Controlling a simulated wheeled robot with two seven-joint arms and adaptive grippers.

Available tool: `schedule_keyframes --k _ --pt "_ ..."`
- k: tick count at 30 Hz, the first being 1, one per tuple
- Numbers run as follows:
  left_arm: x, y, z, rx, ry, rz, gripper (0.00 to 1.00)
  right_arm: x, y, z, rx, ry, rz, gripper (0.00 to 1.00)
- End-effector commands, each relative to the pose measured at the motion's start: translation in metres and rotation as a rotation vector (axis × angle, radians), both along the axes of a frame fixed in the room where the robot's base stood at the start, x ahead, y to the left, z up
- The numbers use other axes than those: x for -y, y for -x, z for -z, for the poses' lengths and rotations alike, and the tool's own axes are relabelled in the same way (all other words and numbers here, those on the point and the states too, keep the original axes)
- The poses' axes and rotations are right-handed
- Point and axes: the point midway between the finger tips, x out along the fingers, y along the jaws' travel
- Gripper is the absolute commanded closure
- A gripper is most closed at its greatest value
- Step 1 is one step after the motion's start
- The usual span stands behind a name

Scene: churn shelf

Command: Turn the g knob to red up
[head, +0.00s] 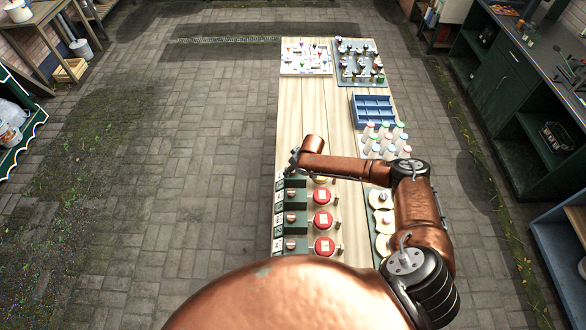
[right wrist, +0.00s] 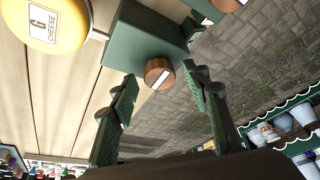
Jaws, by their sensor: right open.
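The yellow round lid (right wrist: 57,25) marked "G CHEESE" is beside that box in the right wrist view. No red mark shows on the knob. My right gripper (right wrist: 160,80) is open, its two green fingers spread on either side of the knob; I cannot tell whether they touch it. In the head view my right gripper (head: 295,157) is over the far end of the box row, and the arm hides the g knob. My left gripper is out of view.
Nearer boxes with knobs (head: 291,220) and red lids (head: 322,220) line the left edge of the wooden table (head: 310,110). Bottles (head: 384,138), a blue tray (head: 372,98) and boards of small pieces (head: 306,57) stand farther back. The paved floor left of the table is clear.

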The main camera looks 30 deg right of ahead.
Motion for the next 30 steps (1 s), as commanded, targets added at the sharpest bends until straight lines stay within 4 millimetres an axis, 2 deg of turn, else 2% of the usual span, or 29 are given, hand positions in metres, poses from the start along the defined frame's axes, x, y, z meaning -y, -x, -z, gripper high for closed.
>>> schedule_keyframes --k 4,21,30 --pt "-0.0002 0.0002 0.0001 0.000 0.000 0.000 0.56 0.0000 0.0000 -0.0001 0.000 0.000 0.000 0.57" --pt "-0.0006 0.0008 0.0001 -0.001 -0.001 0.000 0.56 0.0004 0.0003 -0.0002 0.000 0.000 0.001 0.97" --pt "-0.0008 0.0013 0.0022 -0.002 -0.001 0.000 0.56 0.0010 0.0004 0.0005 -0.001 0.000 -0.030 0.98"
